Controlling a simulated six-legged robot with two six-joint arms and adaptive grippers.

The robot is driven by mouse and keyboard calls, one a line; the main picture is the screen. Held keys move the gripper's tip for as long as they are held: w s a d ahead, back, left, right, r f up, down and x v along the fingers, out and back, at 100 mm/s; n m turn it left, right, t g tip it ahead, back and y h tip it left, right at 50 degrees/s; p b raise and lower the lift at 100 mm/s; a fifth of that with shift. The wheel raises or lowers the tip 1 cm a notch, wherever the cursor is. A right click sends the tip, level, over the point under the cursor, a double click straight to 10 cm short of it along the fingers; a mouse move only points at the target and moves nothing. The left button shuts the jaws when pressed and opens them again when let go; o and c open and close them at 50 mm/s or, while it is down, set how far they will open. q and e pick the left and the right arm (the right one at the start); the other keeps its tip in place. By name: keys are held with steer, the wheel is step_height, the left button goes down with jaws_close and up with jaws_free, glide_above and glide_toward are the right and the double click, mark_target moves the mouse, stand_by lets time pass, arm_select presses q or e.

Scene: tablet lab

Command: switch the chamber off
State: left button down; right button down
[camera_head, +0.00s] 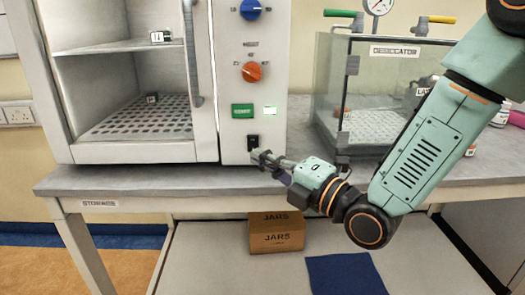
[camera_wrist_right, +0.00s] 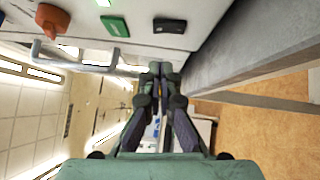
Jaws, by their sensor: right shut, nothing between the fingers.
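The chamber (camera_head: 226,60) is a white cabinet on the bench, with a control panel on its right side. A black switch (camera_head: 253,141) sits low on the panel, below a green START button (camera_head: 243,111). In the right wrist view the black switch (camera_wrist_right: 170,26) and the green button (camera_wrist_right: 115,26) show at the top. My right gripper (camera_head: 260,156) is shut and empty, its tips just below and slightly right of the switch in the head view. In the right wrist view the fingertips (camera_wrist_right: 160,69) appear apart from the switch. My left gripper is in neither view.
The panel also carries an orange knob (camera_head: 252,71), a blue knob (camera_head: 250,9) and a small lit display (camera_head: 270,113). A glass desiccator (camera_head: 395,52) stands to the right. A JARS box (camera_head: 276,238) sits on the lower shelf beside a blue cloth (camera_head: 345,274).

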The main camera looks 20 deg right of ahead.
mark_target(250, 140)
steer(key=w, duration=0.2)
steer(key=w+d, duration=0.1)
steer(key=w, duration=0.1)
steer(key=shift+r, duration=0.25)
steer(key=shift+w+r+m+g+p, duration=0.2)
steer(key=shift+r+m+g+p, duration=0.15)
steer(key=shift+p, duration=0.25)
steer(key=shift+f, duration=0.15)
